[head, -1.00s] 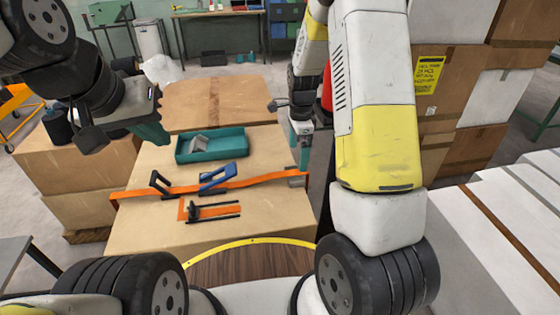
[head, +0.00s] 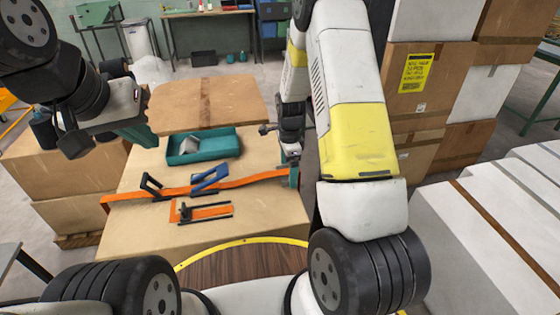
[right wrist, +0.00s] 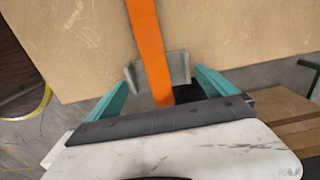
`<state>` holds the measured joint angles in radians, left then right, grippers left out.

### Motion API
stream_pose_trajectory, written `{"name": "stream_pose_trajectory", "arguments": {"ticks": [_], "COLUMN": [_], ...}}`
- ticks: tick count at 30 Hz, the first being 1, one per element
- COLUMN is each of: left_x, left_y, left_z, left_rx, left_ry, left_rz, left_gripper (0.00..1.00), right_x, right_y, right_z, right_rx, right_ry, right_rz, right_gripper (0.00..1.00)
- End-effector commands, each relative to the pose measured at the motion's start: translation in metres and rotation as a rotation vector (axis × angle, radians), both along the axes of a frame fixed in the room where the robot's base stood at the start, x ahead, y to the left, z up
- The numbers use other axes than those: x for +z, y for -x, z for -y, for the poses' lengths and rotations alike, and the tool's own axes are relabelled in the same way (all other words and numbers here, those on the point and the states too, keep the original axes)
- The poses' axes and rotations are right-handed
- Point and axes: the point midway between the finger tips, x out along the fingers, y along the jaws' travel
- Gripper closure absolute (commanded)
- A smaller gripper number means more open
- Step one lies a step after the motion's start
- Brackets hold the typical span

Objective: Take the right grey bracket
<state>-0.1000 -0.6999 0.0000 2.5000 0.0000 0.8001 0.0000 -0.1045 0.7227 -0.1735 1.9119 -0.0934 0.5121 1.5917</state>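The right grey bracket (right wrist: 180,68) sits at the box edge in the right wrist view, with the orange strap (right wrist: 150,45) running over it. The two teal fingers of my right gripper (right wrist: 161,80) are apart, one on either side of the bracket; I cannot tell whether they touch it. In the head view my right gripper (head: 294,177) is at the right end of the strap and hides the bracket there. My left gripper (head: 128,128) hangs at the upper left, away from the strap; its finger gap is not clear.
A teal tray (head: 229,152) with a grey piece (head: 187,146) in it stands behind the strap on the cardboard box (head: 250,222). A blue handle (head: 212,180), a black handle (head: 150,185) and an orange-and-black piece (head: 205,212) lie near the strap. Stacked boxes (head: 415,110) stand at right.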

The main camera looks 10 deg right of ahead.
Motion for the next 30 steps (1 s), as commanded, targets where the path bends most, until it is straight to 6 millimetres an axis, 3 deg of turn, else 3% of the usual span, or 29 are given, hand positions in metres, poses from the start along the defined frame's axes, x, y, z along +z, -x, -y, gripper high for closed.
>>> {"name": "stream_pose_trajectory", "arguments": {"ticks": [1, 8, 17, 30], "left_x": [0.0, 0.0, 0.0, 0.0], "left_y": [0.0, 0.0, 0.0, 0.0], "left_z": [0.0, 0.0, 0.0, 0.0], "left_rx": [0.0, 0.0, 0.0, 0.0], "left_ry": [0.0, 0.0, 0.0, 0.0], "left_rz": [0.0, 0.0, 0.0, 0.0], "left_gripper": [1.0, 1.0, 1.0, 1.0], "right_x": [0.0, 0.0, 0.007, 0.086], "right_y": [0.0, 0.0, -0.001, -0.001], "right_z": [0.0, 0.0, 0.0, 0.0], "right_rx": [0.0, 0.0, 0.0, 0.0], "right_ry": [0.0, 0.0, 0.0, 0.0], "right_rz": [0.0, 0.0, 0.003, 0.004], "right_gripper": [0.16, 0.6, 0.6, 0.6]}}
